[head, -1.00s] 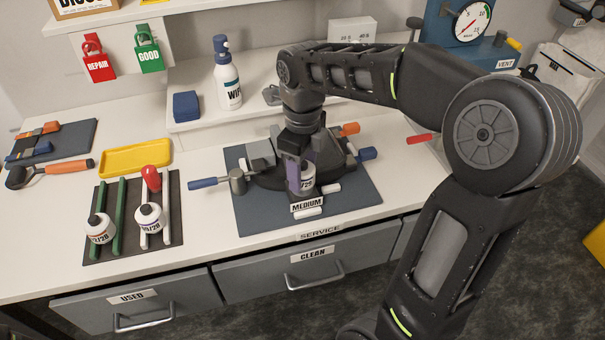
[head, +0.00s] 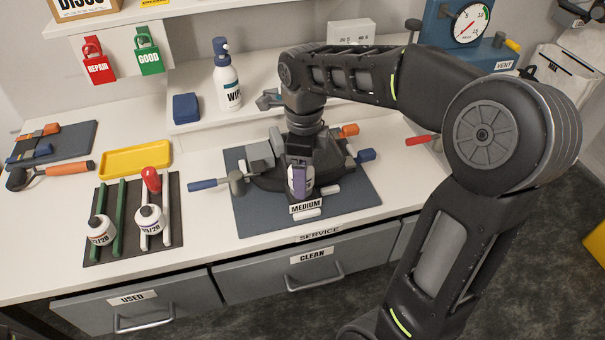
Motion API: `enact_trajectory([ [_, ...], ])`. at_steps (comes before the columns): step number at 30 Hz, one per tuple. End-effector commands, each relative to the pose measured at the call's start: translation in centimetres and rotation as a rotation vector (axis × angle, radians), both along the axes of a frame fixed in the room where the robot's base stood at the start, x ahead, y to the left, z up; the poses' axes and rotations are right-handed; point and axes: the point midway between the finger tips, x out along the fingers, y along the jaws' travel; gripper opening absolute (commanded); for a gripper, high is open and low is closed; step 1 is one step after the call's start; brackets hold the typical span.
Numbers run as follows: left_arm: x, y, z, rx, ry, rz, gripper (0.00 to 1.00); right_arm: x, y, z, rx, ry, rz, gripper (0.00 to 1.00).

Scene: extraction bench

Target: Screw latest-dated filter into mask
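The dark mask (head: 267,180) sits in a fixture on the blue-grey mat, behind a MEDIUM label (head: 306,206). My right gripper (head: 301,180) points down at the front of the mask. Its near finger covers most of a white filter (head: 309,176), which it appears to grip against the mask. I cannot tell whether the threads are engaged, and the date is hidden. Two other white filters stand on the dark rack at left, one on the left (head: 101,230) and one on the right (head: 149,219). Their small dates are not clearly readable. My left gripper is out of view.
A blue-handled clamp (head: 215,184) sticks out left of the mask. A yellow tray (head: 136,159), an orange-handled tool (head: 60,170) and a spray bottle (head: 227,80) stand around. Drawers marked USED (head: 140,308) and CLEAN (head: 318,268) are shut. The bench front is clear.

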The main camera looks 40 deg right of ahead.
Motion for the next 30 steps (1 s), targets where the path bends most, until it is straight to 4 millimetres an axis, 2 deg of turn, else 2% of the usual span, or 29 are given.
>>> enact_trajectory([
  [6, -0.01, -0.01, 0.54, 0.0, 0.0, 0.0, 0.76, 0.17, 0.49, 0.02, 0.006, -0.003, 0.399, 0.73],
  [15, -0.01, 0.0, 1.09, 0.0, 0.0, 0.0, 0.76, 0.17, 0.43, -0.02, 0.005, -0.002, 0.907, 0.73],
  [19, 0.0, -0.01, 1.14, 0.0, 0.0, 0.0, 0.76, 0.15, 0.39, -0.07, 0.005, -0.002, 1.0, 0.73],
  [25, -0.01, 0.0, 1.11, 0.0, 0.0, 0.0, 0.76, 0.15, 0.34, -0.06, 0.004, -0.002, 1.006, 0.73],
  [30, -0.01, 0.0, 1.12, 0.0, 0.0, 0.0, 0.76, 0.15, 0.31, -0.05, 0.004, -0.002, 1.004, 0.6],
])
